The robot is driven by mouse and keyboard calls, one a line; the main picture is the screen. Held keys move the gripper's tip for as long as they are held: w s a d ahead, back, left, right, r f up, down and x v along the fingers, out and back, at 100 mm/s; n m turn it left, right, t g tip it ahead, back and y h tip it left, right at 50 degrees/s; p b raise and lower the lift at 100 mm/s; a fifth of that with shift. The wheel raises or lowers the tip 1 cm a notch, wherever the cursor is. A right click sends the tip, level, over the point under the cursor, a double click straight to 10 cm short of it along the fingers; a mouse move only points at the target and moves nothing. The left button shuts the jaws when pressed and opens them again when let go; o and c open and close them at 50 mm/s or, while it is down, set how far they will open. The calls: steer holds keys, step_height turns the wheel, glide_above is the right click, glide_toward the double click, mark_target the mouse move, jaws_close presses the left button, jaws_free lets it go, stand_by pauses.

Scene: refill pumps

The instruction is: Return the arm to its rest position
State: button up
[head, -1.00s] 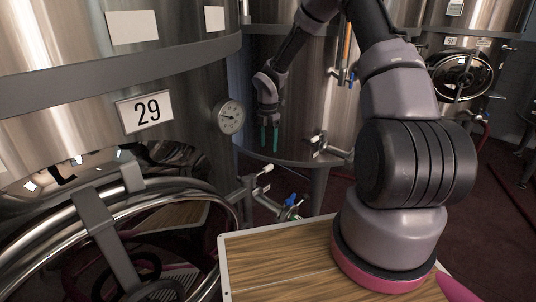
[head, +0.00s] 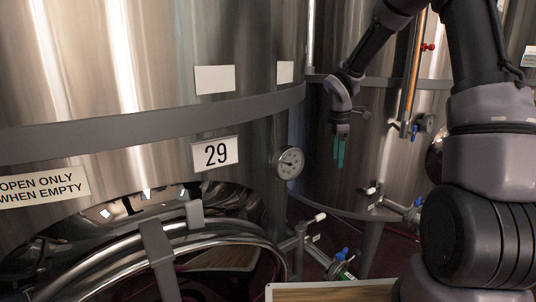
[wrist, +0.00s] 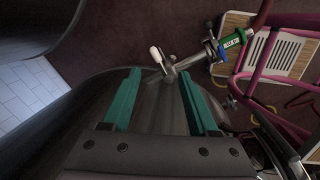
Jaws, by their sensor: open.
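My gripper (head: 339,152) hangs from my raised arm with its two teal fingers pointing down. It is to the right of the steel tank marked 29 (head: 110,80), in front of a second steel tank (head: 385,160) in the head view. In the wrist view, my gripper (wrist: 160,74) has its fingers wide apart with nothing held between them. My arm is bent high, and its upper part is cut off by the top edge of the head view.
A round gauge (head: 288,163) sits on tank 29. Below are a white-handled valve (head: 312,222) and a blue-handled valve (head: 341,262). Another valve (head: 388,200) is on the second tank. The wrist view shows a valve with a green label (wrist: 233,42) above dark red floor (wrist: 110,35).

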steer(key=s+r+m+t+y, duration=0.3)
steer(key=s+r+m+t, duration=0.3)
steer(key=s+r+m, duration=1.6)
steer(key=shift+s+d+r, duration=0.35)
steer(key=shift+s, duration=1.95)
